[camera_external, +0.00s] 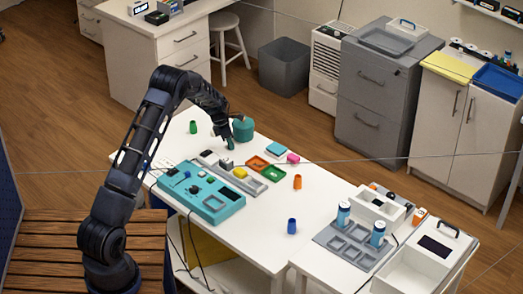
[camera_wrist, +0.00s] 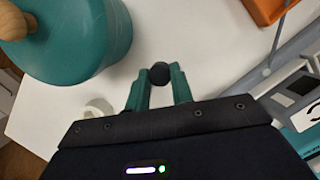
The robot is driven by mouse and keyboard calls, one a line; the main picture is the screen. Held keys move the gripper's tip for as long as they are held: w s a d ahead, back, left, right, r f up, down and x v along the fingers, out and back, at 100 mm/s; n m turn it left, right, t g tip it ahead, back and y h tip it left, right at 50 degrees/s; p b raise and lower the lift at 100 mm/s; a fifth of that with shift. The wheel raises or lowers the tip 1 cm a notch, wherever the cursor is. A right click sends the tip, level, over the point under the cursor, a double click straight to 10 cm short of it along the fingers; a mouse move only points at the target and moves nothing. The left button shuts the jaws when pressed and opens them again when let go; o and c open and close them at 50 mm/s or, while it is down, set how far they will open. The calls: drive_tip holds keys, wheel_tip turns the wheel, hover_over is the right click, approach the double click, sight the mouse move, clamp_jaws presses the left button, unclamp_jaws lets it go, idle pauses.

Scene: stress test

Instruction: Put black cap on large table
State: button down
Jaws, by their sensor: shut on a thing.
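The black cap (camera_wrist: 160,74) is a small dark round piece between my gripper's fingertips in the wrist view. My gripper (camera_wrist: 159,80) has teal fingers and is shut on the cap. In the external view my gripper (camera_external: 229,143) points down above the far part of the large white table (camera_external: 255,223), beside a teal pot. The cap cannot be made out in the external view. The white tabletop (camera_wrist: 190,40) shows beneath the cap in the wrist view. I cannot tell how high the cap is above it.
The teal pot (camera_external: 243,130) with a wooden knob (camera_wrist: 14,22) stands close to the gripper. A teal panel (camera_external: 202,197), orange tray (camera_external: 257,163) and green tray (camera_external: 273,174) lie nearby. Orange (camera_external: 297,182) and blue (camera_external: 292,226) pieces stand apart, with bare tabletop around them.

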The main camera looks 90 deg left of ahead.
drive_tip(key=shift+f, duration=0.1)
drive_tip(key=c, duration=1.2)
unclamp_jaws()
drive_tip(key=v, duration=1.2)
